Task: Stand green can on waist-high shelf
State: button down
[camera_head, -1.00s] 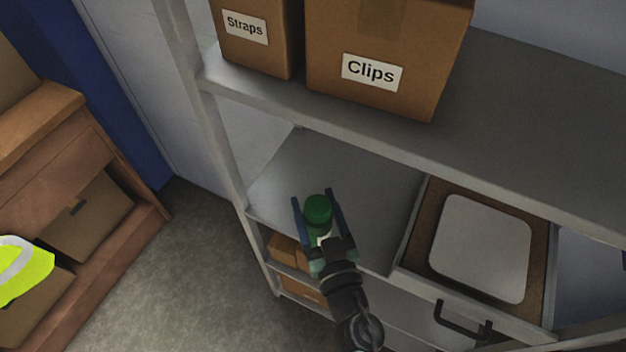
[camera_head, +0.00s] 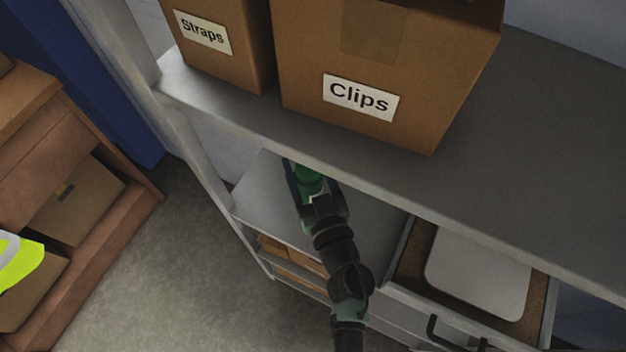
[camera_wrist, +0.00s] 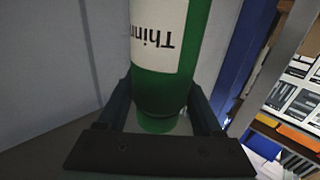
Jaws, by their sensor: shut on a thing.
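The green can (camera_head: 307,180) is between the fingers of my gripper (camera_head: 307,182), over the waist-high shelf (camera_head: 372,212) at its left part. The upper shelf's front edge hides the far end of the can and the fingertips in the head view. In the wrist view the can (camera_wrist: 160,90) shows a white label with dark lettering that reads upside down. My gripper (camera_wrist: 165,105) is shut on the can, one finger on each side. I cannot tell whether the can touches the shelf.
The upper shelf (camera_head: 520,130) overhangs my gripper and carries the Clips box (camera_head: 380,70) and the Straps box (camera_head: 222,45). A drawer (camera_head: 408,265) with a pale lidded thing (camera_head: 480,268) is to the right. A shelf post (camera_head: 190,145) stands left. Bare shelf surface lies around the can.

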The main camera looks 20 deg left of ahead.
jog(key=shift+f+b, duration=0.5)
jog(key=shift+f, duration=2.7)
jog(key=shift+f, duration=0.15)
jog(key=shift+c, duration=0.2)
grip_release()
jog(key=shift+s+f, duration=0.1)
